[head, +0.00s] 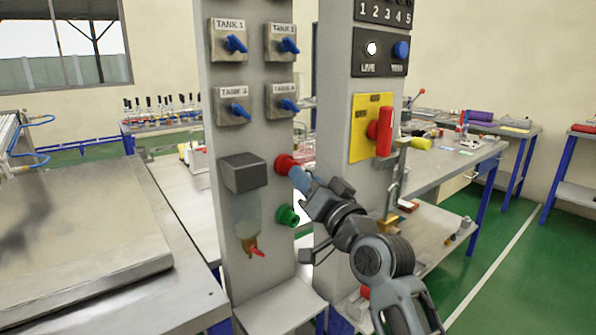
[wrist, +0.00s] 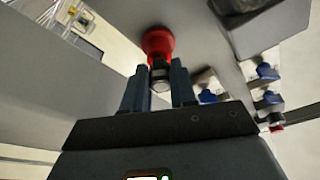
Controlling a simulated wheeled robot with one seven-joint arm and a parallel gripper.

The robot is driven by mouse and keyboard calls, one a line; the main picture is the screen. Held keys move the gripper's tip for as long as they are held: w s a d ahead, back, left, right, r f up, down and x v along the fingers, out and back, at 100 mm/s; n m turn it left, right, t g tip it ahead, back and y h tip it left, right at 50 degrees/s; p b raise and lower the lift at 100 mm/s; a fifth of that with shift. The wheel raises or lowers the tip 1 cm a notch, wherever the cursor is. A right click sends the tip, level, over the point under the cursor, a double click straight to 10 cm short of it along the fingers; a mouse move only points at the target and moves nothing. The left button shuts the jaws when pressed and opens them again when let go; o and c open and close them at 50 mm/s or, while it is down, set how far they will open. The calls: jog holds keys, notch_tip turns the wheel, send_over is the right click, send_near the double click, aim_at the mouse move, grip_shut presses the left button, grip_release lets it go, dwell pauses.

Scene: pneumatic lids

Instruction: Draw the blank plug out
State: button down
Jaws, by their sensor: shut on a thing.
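A red round fitting (head: 287,165) sits on the front face of the left grey column, to the right of the grey box of the filter unit. It shows in the wrist view (wrist: 158,42) at top centre. A short dark and grey plug end (wrist: 160,80) points out of it toward my wrist camera. My gripper (head: 301,178) reaches the fitting from the lower right. In the wrist view its two blue-grey fingers (wrist: 159,76) are shut on the plug end from both sides. The plug is still against the red fitting. Its inner part is hidden.
A green fitting (head: 287,215) is just below the red one. The filter bowl (head: 247,215) hangs to the left. Blue tank valves (head: 236,44) are above. The second column carries a yellow plate (head: 371,127) with a red handle (head: 384,131), close to my arm.

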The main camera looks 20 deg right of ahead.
jog(key=shift+s+d, duration=0.25)
jog(key=shift+s, duration=0.4)
jog(key=shift+s+d, duration=0.2)
jog(key=shift+s, duration=0.4)
jog(key=s+d+r+p, duration=0.1)
jog(key=s+r+p, duration=0.3)
jog(key=r, duration=0.3)
jog(key=shift+s+d+r+p, duration=0.25)
jog(key=shift+s+p, duration=0.1)
jog(key=shift+p, duration=0.4)
dwell(0.6)
